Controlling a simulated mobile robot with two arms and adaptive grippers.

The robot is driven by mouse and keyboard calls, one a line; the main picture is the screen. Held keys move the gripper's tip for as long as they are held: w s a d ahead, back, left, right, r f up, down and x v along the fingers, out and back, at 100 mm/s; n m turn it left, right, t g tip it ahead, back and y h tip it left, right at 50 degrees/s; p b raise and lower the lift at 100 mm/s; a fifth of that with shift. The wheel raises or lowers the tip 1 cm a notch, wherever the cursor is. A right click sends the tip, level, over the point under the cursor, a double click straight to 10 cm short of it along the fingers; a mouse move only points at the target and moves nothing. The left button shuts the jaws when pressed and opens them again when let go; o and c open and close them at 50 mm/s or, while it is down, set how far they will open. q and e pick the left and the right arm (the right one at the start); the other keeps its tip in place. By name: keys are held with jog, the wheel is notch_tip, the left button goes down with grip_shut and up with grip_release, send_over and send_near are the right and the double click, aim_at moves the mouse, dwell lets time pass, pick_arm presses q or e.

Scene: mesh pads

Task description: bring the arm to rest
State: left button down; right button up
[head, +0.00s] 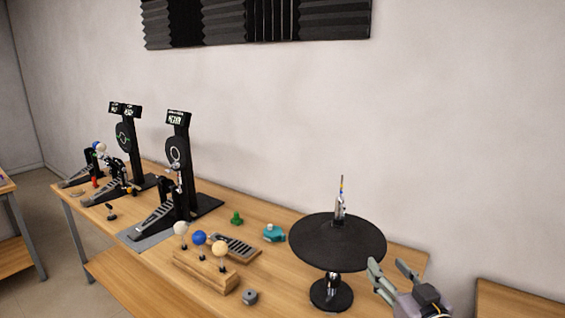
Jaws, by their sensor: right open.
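My right gripper (391,268) is at the lower right of the head view. Its two grey fingers are spread apart with nothing between them. It is just right of a black cymbal-like disc (330,246) on a round-based stand (332,292), seemingly apart from it, though the depth gap is hard to judge. My left gripper is not in view.
A wooden table (285,292) bears drum pedals (155,218) with upright black pads (177,150), a wooden block (205,275) with several ball-headed beaters, a teal item (274,232) and a grey knob (250,297). A wall stands behind. Another table edge (520,300) is at right.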

jog(key=s+a+f+g+h, duration=0.1)
jog(key=s+f+g, duration=0.4)
jog(key=s+f, duration=0.5)
jog(key=s+f+g+h, duration=0.2)
jog(key=s+f+g, duration=0.2)
jog(key=s+f, duration=0.55)
jog(key=s+f+g, duration=0.5)
jog(key=s+f, duration=0.2)
jog(key=s, duration=0.3)
notch_tip(320, 180, down, 31)
jog(key=s+g+b, duration=0.1)
jog(key=s+b, duration=0.1)
jog(key=b, duration=0.2)
pick_arm(q)
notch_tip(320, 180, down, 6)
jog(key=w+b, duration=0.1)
jog(key=b, duration=0.1)
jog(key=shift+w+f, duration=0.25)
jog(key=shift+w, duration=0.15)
pick_arm(e)
jog(key=s+d+f+g, duration=0.1)
jog(key=s+d+f, duration=0.1)
jog(key=s+f, duration=1.5)
jog(key=shift+d+f, duration=0.15)
jog(key=shift+f, duration=0.45)
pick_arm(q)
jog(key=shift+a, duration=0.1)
pick_arm(e)
jog(key=shift+o, duration=0.2)
